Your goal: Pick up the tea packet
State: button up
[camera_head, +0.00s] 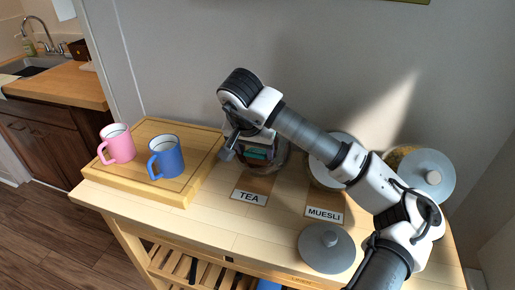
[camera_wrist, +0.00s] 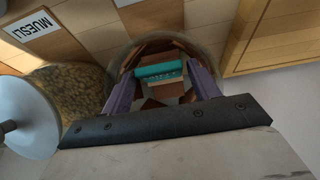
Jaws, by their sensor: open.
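A teal tea packet (camera_wrist: 160,71) lies among brown packets inside a round glass jar (camera_wrist: 214,46). In the head view the teal packet (camera_head: 257,154) shows low in the jar (camera_head: 283,160), behind the TEA label (camera_head: 249,196). My gripper (camera_head: 240,140) is over the jar, pointing down, and partly hides its mouth. In the wrist view my gripper (camera_wrist: 160,78) is open, with purplish finger-like shapes on either side of the teal packet. I cannot tell whether they touch it. Nothing is held.
A pink mug (camera_head: 117,144) and a blue mug (camera_head: 166,157) stand on a wooden board (camera_head: 185,193) at left. The muesli jar (camera_wrist: 75,95) stands beside the tea jar. A loose grey lid (camera_head: 327,248) lies at the front right. The wall is close behind.

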aim_at(254, 153)
jog(key=shift+w+f, duration=0.1)
jog(key=shift+f, duration=0.35)
jog(key=c, duration=0.7)
jog(key=shift+r+b, duration=0.1)
jog(key=shift+b, duration=0.2)
jog(key=shift+r, duration=0.15)
notch_tip(254, 153, up, 6)
jog(key=shift+r+b, duration=0.1)
jog(key=shift+b, duration=1.05)
jog(key=s+a+b, duration=0.1)
jog(key=s+a, duration=0.1)
jog(key=s, duration=0.4)
jog(key=s+a+b, duration=0.2)
jog(key=s, duration=0.4)
jog(key=s+a+b, duration=0.2)
jog(key=s, duration=0.5)
jog(key=shift+r, duration=0.15)
